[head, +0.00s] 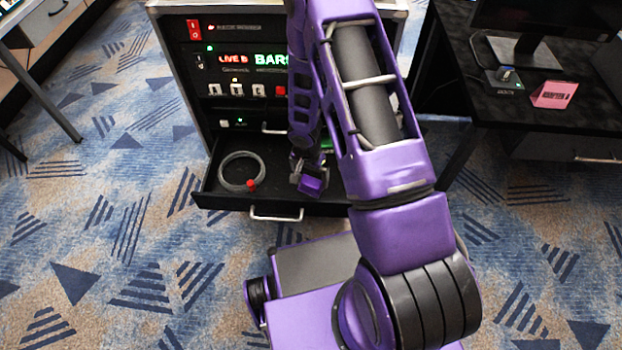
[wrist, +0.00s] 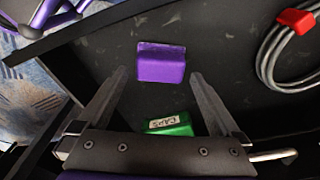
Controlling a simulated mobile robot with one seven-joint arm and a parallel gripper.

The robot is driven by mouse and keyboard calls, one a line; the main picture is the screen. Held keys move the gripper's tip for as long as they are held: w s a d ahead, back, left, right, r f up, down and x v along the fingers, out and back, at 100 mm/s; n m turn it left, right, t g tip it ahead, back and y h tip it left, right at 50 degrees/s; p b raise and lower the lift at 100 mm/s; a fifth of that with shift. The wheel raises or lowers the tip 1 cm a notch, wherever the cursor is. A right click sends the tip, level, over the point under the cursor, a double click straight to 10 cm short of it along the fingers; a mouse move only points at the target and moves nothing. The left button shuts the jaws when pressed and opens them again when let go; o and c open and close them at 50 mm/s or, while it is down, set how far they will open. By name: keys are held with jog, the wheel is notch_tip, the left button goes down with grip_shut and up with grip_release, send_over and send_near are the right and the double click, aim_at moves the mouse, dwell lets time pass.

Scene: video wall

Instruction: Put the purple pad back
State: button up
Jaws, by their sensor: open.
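The purple pad (wrist: 161,63) is a small block on the dark floor of the open drawer (head: 275,200). In the head view the purple pad (head: 311,186) shows near the drawer's front, just below my gripper (head: 306,170). In the wrist view my gripper (wrist: 158,75) is open and empty. Its fingertips point to either side of the pad, apart from it. A green block labelled CAPS (wrist: 168,125) is nearer the gripper's base, partly hidden by it. In the head view my arm covers part of the drawer's right side.
A coiled grey cable with a red end (head: 241,172) lies in the drawer's left part. The rack (head: 175,45) above has lit displays and switches. A black desk (head: 540,100) at right holds a monitor, a small dark device (head: 504,80) and a pink item (head: 553,95).

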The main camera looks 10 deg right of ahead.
aim_at(309, 185)
notch_tip(309, 185, up, 9)
jog(key=p, duration=0.1)
jog(key=shift+s+a, duration=0.35)
jog(key=shift+s, duration=0.1)
jog(key=shift+f, duration=0.1)
